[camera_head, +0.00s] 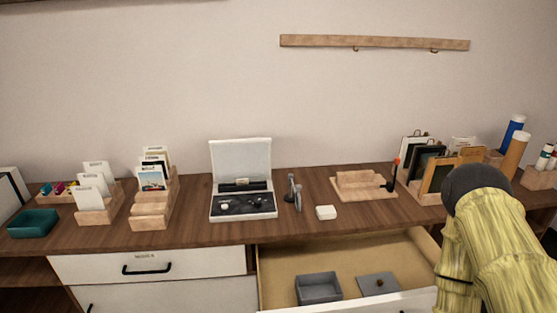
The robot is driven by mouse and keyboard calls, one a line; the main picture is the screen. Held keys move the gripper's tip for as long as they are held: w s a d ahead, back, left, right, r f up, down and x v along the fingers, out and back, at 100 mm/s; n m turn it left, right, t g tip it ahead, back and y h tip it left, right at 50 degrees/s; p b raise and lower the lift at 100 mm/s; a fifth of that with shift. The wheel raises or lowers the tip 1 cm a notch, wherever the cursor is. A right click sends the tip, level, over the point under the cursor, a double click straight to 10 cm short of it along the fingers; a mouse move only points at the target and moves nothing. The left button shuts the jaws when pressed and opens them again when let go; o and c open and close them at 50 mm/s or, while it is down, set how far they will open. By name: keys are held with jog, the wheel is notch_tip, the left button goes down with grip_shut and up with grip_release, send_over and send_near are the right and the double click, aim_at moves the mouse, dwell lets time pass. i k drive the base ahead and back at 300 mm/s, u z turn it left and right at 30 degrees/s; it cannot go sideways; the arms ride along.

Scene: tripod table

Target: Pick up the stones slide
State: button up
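Several white labelled cards stand in wooden holders on the left of the wooden counter. One holder (98,214) carries cards with small labels. The holder beside it (150,219) carries cards with labels, and its front card (151,178) shows a small picture. The labels are too small to read, so I cannot tell which, if any, is the stones slide. My yellow arm comes in at the right edge, in front of the counter. My gripper is not in view.
An open white case (241,143) with dark contents stands mid-counter. A wooden block stand (356,196), dark-framed items (438,175) and upright tubes stand to the right. A drawer (285,262) below is open and sticks out, holding a grey box (318,289) and lid (379,283).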

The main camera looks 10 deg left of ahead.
aim_at(241, 182)
jog(key=k, duration=0.65)
jog(key=u, duration=0.6)
jog(key=i, duration=1.05)
jog(key=u, duration=0.55)
